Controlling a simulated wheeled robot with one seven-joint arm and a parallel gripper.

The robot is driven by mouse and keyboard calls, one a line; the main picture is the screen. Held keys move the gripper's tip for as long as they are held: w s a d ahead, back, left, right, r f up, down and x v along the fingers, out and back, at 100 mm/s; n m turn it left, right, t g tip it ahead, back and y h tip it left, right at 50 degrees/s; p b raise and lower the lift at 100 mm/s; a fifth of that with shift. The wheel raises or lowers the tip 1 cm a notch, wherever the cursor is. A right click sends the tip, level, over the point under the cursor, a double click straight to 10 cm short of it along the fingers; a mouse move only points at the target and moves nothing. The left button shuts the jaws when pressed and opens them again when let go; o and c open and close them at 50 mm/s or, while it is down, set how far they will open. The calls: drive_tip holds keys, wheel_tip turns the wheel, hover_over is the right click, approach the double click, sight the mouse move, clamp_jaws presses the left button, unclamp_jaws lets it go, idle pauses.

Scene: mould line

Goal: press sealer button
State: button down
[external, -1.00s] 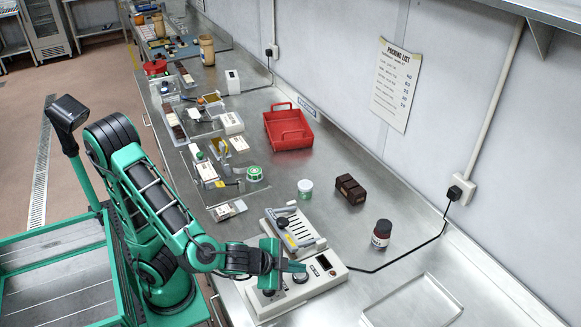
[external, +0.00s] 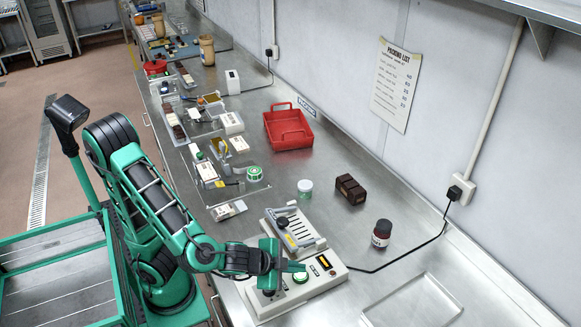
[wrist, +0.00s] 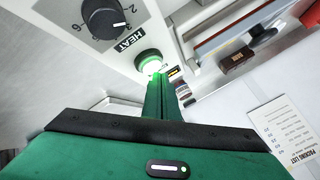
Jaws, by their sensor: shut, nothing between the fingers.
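The sealer (external: 325,279) is a white machine near the front right of the steel bench. Its round button (external: 300,278) glows green, and its small display (external: 324,262) is lit orange. The wrist view shows the glowing button (wrist: 149,61) beside the HEAT label, below a black heat dial (wrist: 103,17). My gripper (external: 297,267) is shut and empty, with its fingertips at the button. In the wrist view my shut fingers (wrist: 160,90) reach up to the button's lower edge and partly cover it. I cannot tell whether they press on it.
A raised sealing jaw with a black knob (external: 282,222) stands just behind. A black cable (external: 400,258) runs to the wall socket.

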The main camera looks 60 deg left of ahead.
sight(297, 275)
drive_tip(key=shift+r, duration=0.1)
drive_tip(key=shift+r, duration=2.9)
drive_tip(key=shift+s+a+f, duration=0.1)
drive_tip(key=shift+a+f, duration=0.1)
drive_tip(key=shift+a, duration=0.05)
drive_tip(key=s+a+f+g, duration=0.1)
drive_tip(key=s+a+f, duration=0.1)
drive_tip(key=s+a+f+g, duration=0.2)
drive_tip(key=s+a, duration=0.1)
drive_tip(key=s+a+f+n+g, duration=0.1)
drive_tip(key=s+a+f, duration=0.1)
drive_tip(key=a, duration=0.1)
drive_tip(key=shift+s+g, duration=0.2)
drive_tip(key=shift+g, duration=0.2)
drive_tip(key=s+a+f+g, duration=0.1)
drive_tip(key=s, duration=0.3)
drive_tip(key=s+a+f+g, duration=0.1)
drive_tip(key=s+a, duration=0.1)
drive_tip(key=s, duration=0.1)
drive_tip(key=s+a+f+g, duration=0.1)
drive_tip(key=s+g, duration=0.1)
drive_tip(key=s, duration=0.2)
drive_tip(key=shift+s+a+n+h, duration=0.25)
drive_tip(key=shift+s+n+h, duration=0.05)
drive_tip(key=shift+h, duration=0.1)
drive_tip(key=shift+s+f+g, duration=0.1)
drive_tip(key=shift+s+g, duration=0.2)
drive_tip(key=shift+s, duration=0.1)
